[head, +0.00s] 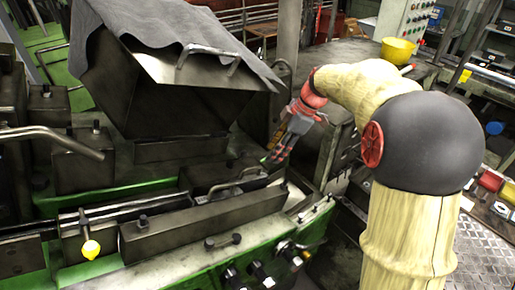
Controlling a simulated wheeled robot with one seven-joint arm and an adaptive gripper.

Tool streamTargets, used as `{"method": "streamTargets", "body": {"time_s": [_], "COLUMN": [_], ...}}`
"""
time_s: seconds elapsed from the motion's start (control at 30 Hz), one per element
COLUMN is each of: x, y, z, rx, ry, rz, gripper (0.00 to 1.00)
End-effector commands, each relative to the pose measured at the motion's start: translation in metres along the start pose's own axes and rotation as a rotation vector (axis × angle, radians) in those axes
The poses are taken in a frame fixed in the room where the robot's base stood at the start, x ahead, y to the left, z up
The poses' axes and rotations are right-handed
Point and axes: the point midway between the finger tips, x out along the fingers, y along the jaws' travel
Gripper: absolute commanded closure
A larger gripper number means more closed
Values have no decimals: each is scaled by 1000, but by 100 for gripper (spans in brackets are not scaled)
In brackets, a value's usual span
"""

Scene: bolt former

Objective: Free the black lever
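A short, dark lever-like part (223,241) lies along the green front edge of the machine. A curved dark handle (236,183) rises from the block behind it. I cannot tell for certain which of these is the black lever. My gripper (271,161) is above the machine bed, just up and right of the curved handle and apart from the front lever. Its fingertips are small and dark against the machine, so I cannot tell whether they are open or touch anything.
A large dark hood (165,90) stands over the bed, left of my gripper. Several black knobs line the green front. A yellow bowl (397,50) sits on the bench behind.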

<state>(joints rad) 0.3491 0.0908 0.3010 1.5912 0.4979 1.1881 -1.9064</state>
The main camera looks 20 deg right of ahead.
Motion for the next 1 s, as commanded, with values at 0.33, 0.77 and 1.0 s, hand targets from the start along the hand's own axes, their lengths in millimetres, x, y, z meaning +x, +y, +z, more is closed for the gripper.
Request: {"method": "streamTargets", "body": {"time_s": [0.33, 0.77, 1.0], "x": [-15, -24, -39], "y": [-5, -5, -30], "z": [30, 41, 95], "rx": [0, 22, 218], "ry": [0, -2, 68], "rz": [1, 9, 9], "gripper": [62, 72, 86]}}
